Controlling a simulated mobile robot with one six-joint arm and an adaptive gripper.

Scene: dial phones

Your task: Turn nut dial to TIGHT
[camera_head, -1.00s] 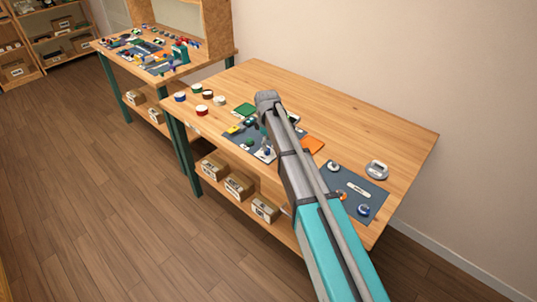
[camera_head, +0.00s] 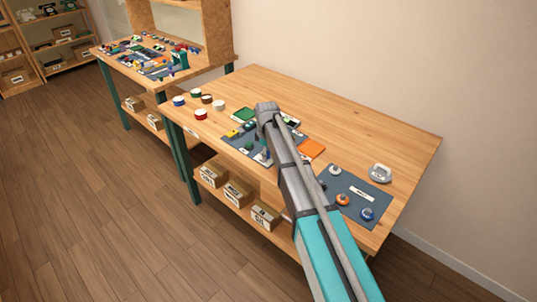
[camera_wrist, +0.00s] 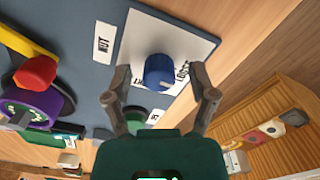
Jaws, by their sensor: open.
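The nut dial is a round blue knob (camera_wrist: 160,70) on a square white plate (camera_wrist: 190,38) in the wrist view. A white tag reading NUT (camera_wrist: 103,45) is beside the plate. Lettering that looks like LOOSE is printed right of the knob; other lettering below left is partly hidden by a finger. My gripper (camera_wrist: 160,78) is open, with its fingers on either side of the knob in the picture and no clear contact. I cannot tell the height gap or exactly where the dial points. In the head view my arm hides most of the gripper and dial.
A red knob (camera_wrist: 35,72) on a yellow bar and a purple dial (camera_wrist: 32,108) are left in the wrist view. In the head view, an orange square (camera_head: 312,149) and a second dark mat (camera_head: 352,188) with knobs lie to the right. The table's back is clear.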

